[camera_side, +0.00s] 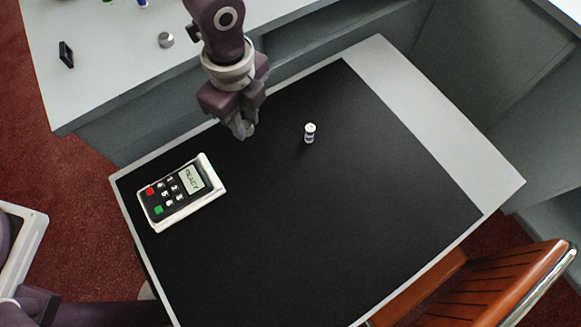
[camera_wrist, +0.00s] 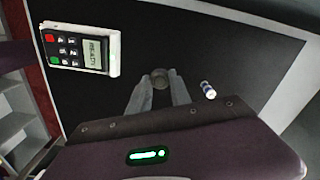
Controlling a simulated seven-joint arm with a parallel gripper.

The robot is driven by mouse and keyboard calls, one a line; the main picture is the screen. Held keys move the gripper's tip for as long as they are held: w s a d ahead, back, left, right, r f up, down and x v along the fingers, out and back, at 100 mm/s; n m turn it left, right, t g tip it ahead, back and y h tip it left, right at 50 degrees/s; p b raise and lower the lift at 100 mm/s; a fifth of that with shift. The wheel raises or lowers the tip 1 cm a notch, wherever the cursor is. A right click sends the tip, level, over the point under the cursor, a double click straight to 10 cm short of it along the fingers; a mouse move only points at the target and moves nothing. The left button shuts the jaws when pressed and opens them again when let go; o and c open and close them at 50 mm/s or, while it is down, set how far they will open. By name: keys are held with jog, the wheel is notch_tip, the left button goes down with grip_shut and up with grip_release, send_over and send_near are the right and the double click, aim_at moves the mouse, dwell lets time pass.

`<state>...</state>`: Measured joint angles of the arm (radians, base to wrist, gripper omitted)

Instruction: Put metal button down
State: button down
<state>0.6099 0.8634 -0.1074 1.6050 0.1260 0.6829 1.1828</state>
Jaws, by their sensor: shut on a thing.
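My gripper (camera_side: 241,130) hangs over the back edge of the black mat (camera_side: 300,230), to the right of the card reader. In the wrist view, my gripper (camera_wrist: 159,76) is shut on a small round dark-grey metal button (camera_wrist: 160,82) between its fingertips. In the side view the button is hidden by the fingers or too small to make out. I cannot tell exactly how far it is above the mat.
A white card reader (camera_side: 182,193) with a lit screen lies on the mat's left. The mat's middle and front are clear.

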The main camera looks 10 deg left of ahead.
aim_at(252, 153)
notch_tip(252, 153, down, 9)
jog(key=shift+f, duration=0.2)
jog(key=c, duration=1.2)
grip_release()
jog(key=shift+f, duration=0.1)
